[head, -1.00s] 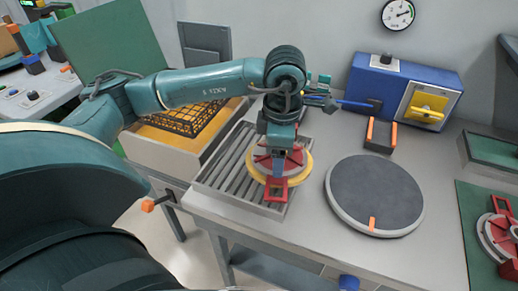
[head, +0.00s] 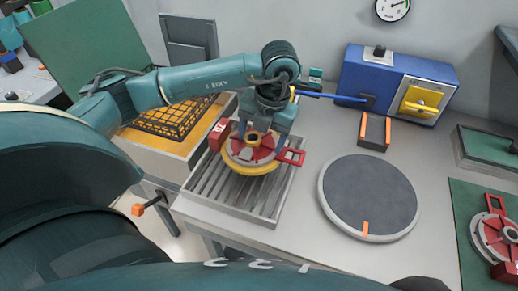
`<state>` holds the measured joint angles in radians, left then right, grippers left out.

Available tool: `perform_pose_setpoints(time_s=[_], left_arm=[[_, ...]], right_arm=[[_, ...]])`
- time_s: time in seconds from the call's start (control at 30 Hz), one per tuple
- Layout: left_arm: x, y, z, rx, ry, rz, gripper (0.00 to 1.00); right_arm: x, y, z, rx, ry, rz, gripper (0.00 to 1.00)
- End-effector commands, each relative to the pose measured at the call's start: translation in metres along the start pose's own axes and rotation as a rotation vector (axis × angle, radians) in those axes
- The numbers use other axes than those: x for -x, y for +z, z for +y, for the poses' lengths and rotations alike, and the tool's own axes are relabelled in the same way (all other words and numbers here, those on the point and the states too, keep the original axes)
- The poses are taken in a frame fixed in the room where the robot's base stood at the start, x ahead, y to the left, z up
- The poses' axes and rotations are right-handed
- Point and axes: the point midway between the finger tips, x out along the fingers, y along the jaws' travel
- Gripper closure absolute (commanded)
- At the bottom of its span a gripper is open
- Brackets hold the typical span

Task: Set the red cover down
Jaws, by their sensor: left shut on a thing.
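The red cover (head: 265,154) is a round red piece with a square red handle loop at its right side, a red block at its left and a yellow ring around its lower edge. My left gripper (head: 257,135) is above it, pointing down, and is shut on it; the fingertips are partly hidden. The cover is over the upper part of the grey slatted tray (head: 232,204). I cannot tell whether it touches the slats. My right gripper is not in view.
A round grey turntable (head: 370,195) with an orange mark stands right of the tray. Behind it are a small orange-edged holder (head: 375,131) and a blue box (head: 362,72) with a yellow handle. A similar red-and-grey part (head: 494,236) lies on a green mat at far right.

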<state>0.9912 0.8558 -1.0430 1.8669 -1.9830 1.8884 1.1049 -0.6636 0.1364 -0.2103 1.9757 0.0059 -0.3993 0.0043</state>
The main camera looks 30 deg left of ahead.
Motion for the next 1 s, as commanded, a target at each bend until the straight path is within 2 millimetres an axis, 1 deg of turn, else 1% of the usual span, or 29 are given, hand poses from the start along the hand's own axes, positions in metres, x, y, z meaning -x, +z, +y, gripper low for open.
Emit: perform_pose_setpoints(time_s=[0.1, 0.27, 0.53, 0.9, 0.93, 1.0], left_arm=[[-0.01, 0.001, -0.002, 0.0, 0.0, -0.002, 0.91], [-0.018, 0.001, -0.003, -0.002, -0.001, -0.002, 0.91], [-0.049, 0.001, -0.009, -0.002, -0.001, -0.002, 0.91], [-0.054, 0.001, -0.009, -0.002, -0.002, -0.004, 0.91], [-0.055, 0.0, -0.01, -0.003, -0.001, -0.001, 0.28], [-0.054, 0.0, -0.009, -0.003, -0.001, -0.001, 0.22]], right_arm=[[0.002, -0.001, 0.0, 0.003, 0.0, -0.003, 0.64], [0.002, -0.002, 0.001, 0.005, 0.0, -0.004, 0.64], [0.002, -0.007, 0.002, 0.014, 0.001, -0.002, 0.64], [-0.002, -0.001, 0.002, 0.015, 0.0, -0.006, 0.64], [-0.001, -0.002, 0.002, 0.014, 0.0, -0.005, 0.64], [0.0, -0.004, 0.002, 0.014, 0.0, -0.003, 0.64]])
